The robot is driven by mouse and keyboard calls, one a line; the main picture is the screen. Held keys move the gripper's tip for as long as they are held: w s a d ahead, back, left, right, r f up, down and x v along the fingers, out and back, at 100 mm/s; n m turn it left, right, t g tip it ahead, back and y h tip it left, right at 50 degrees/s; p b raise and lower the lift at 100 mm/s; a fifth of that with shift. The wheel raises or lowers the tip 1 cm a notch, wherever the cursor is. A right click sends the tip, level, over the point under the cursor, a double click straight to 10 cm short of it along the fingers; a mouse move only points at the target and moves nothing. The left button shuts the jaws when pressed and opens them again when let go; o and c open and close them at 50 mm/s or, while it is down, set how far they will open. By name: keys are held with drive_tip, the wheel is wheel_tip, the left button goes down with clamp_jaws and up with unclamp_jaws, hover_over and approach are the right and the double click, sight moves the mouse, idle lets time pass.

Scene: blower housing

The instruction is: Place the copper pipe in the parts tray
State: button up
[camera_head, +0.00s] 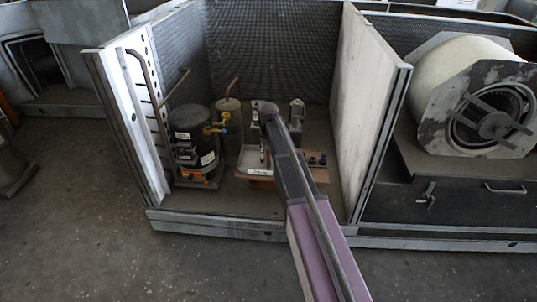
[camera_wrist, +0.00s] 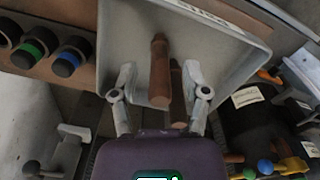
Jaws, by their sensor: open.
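The copper pipe (camera_wrist: 160,72), a short brown cylinder, shows in the wrist view between the two spread fingers of my gripper (camera_wrist: 161,80). There is a visible space on each side of it, so the fingers do not clasp it. The pipe lies within the outline of the grey parts tray (camera_wrist: 228,62); I cannot tell whether it rests on the tray floor. A darker shape beside it looks like its shadow or reflection. In the head view the tray (camera_head: 250,161) is partly behind my arm, and the pipe and fingers are hidden.
A board with coloured knobs (camera_wrist: 35,50) borders the tray on one side. A black compressor (camera_head: 190,138) with valves stands left of the tray. Metal side walls (camera_head: 370,100) enclose the bay. A large blower (camera_head: 470,95) sits in the right bay.

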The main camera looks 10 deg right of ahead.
drive_tip(key=shift+r+p, duration=5.3)
drive_tip(key=shift+r, duration=0.25)
drive_tip(key=s+a+m, duration=0.1)
drive_tip(key=s+a, duration=0.1)
drive_tip(key=s, duration=2.6)
drive_tip(key=shift+a, duration=0.3)
